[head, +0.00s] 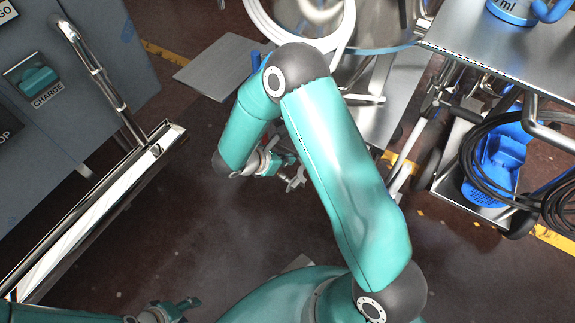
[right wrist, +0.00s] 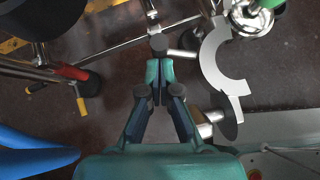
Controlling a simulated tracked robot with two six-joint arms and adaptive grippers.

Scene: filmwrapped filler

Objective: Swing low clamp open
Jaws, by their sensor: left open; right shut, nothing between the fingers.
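My right gripper (right wrist: 158,74) is shut and empty in the right wrist view, its fingers together near the middle. A dark round knob or rod end lies just beyond its tips; I cannot tell whether they touch. A silver C-shaped piece (right wrist: 211,68), perhaps one half of the low clamp, lies to the right of the fingers, apart from them. In the head view my right gripper (head: 287,172) is low over the floor, left of my bent arm, and no clamp can be made out. My left gripper (head: 179,309) is open at the bottom left edge, away from everything.
A grey cabinet (head: 75,100) with a chrome rail stands at the left. A steel trolley (head: 520,50) with black hoses and a blue pump (head: 497,150) stands at the right. A red handle (right wrist: 70,72) is at the left of the wrist view. Dark floor lies open at centre left.

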